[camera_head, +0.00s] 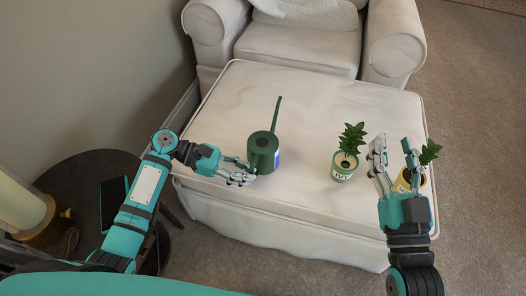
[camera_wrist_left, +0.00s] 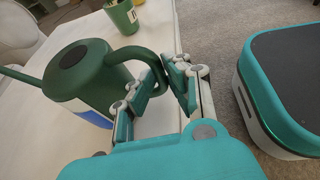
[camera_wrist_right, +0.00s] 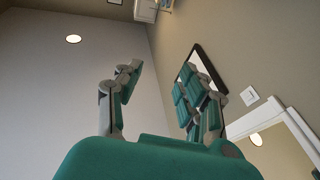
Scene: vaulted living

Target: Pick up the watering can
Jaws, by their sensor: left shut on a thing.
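The green watering can (camera_head: 263,146) is upright on the white ottoman (camera_head: 310,110), near its left front, with its long spout pointing to the back. In the left wrist view the can (camera_wrist_left: 88,78) shows its dark top opening, a blue patch low on its side and a curved handle. My left gripper (camera_head: 246,174) is at the handle; in the left wrist view its fingers (camera_wrist_left: 165,82) are closed around the handle. Whether the can's base is lifted cannot be told. My right gripper (camera_head: 393,150) is raised with fingers apart, and it shows empty in the right wrist view (camera_wrist_right: 160,95).
A potted plant in a green pot (camera_head: 344,168) stands on the ottoman right of the can. Another in a yellow pot (camera_head: 424,180) is partly behind my right gripper. An armchair (camera_head: 300,45) is behind. A dark side table (camera_head: 75,180) with a lamp (camera_head: 20,203) is at left.

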